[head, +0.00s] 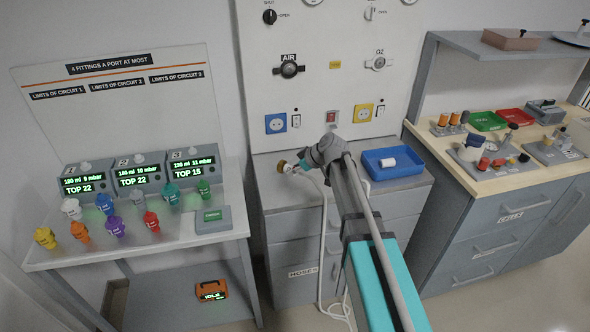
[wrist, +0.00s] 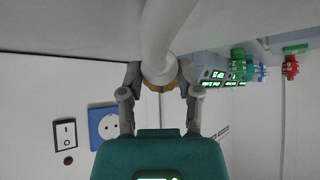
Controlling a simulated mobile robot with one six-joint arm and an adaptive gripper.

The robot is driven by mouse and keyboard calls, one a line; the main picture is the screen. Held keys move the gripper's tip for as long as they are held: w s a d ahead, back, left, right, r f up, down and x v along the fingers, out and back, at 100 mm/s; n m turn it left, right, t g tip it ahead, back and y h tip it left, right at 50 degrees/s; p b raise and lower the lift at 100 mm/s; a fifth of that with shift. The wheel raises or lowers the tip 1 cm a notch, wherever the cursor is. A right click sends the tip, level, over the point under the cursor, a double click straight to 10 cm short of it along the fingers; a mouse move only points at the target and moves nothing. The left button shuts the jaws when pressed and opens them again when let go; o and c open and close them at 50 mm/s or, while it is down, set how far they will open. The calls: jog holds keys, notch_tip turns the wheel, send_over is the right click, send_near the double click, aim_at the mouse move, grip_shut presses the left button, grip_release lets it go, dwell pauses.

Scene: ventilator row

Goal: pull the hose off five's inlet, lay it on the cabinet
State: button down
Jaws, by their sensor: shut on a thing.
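My gripper (wrist: 160,98) is shut on the end of a white hose (wrist: 166,35), at its brass-coloured fitting (head: 283,166). In the head view my gripper (head: 296,166) is over the left part of the grey cabinet's top (head: 264,183), low and close to it. I cannot tell whether the hose end touches the top. The hose hangs down the cabinet's front to the floor. The cabinet has a drawer labelled HOSES. An orange box (head: 211,290) with a green display stands on the low shelf at left; its lettering is too small to read, and no inlet is clearly visible.
The wall panel (head: 330,90) with sockets rises behind. A table (head: 190,240) with ventilators and coloured fittings is at left, a wooden-topped bench (head: 470,165) at right.

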jog(key=shift+f+b, duration=0.35)
jog(key=shift+f, duration=0.2)
jog(key=shift+c, duration=1.1)
grip_release()
jog(key=shift+r, duration=0.1)
notch_tip(320, 180, up, 8)
jog(key=p, duration=0.7)
jog(key=shift+d+f+p, duration=0.1)
jog(key=shift+f+p, duration=0.15)
jog(key=shift+p, duration=0.1)
jog(key=d+r+m+t+h+p, duration=0.1)
jog(key=d+r+m+p, duration=0.1)
jog(key=d+r+p, duration=0.5)
jog(key=d+r+m+t+h+p, duration=0.1)
jog(key=d+r+m+p, duration=0.1)
jog(key=d+r+p, duration=0.6)
jog(key=shift+w+d+r+t+p, duration=0.2)
jog(key=shift+d+r+t+p, duration=0.1)
jog(key=shift+d, duration=2.85)
